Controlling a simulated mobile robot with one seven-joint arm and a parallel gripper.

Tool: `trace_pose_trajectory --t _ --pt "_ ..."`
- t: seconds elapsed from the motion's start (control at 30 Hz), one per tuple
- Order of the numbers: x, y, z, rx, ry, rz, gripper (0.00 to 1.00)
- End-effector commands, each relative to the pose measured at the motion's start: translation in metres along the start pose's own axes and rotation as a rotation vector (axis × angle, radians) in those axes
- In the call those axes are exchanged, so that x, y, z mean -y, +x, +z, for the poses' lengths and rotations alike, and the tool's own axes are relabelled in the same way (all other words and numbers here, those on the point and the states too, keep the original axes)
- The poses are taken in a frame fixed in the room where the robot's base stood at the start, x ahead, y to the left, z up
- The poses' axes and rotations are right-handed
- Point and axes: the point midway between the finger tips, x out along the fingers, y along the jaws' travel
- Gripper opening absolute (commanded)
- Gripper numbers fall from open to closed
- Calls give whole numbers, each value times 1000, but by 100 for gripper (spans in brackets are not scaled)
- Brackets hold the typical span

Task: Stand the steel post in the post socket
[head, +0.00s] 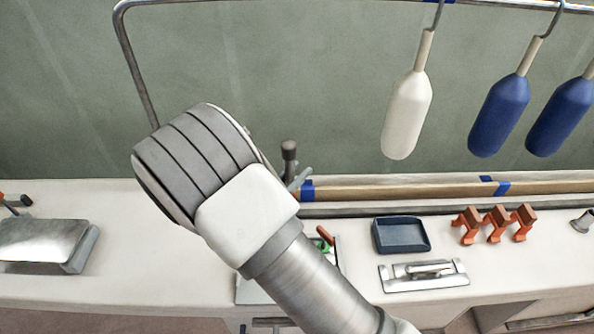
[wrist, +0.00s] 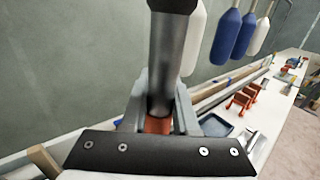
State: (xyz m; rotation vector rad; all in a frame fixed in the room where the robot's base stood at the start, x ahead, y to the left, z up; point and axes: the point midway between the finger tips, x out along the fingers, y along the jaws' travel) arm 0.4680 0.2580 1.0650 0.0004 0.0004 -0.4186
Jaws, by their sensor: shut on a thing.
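The steel post (wrist: 165,60) is a grey cylinder with a black top end, standing up between the two grey fingers of my gripper (wrist: 160,112) in the wrist view. My gripper is shut on it. Something orange-red shows between the fingers at the post's lower part; I cannot tell what it is. In the head view, the dark top of the post (head: 289,157) shows beyond my wrist, beside a grey fingertip (head: 301,180). My arm hides the rest of the post. I cannot make out the post socket for certain; the post's lower end is hidden.
The white counter holds a blue tray (head: 400,236), a metal plate with handle (head: 424,275), several orange clamps (head: 497,224) and a small grey fitting (head: 583,221). White (head: 407,115) and blue (head: 499,115) fenders hang from a rail above. A silver-topped box (head: 42,243) stands left.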

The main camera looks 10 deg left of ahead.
Motion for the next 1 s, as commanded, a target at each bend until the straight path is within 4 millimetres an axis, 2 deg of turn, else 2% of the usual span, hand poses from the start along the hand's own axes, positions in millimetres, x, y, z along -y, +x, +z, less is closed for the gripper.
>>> trace_pose_trajectory --t 0.7,1.0 --pt "0 0 -45 1 1 0 0" --pt "0 0 -57 1 2 0 0"
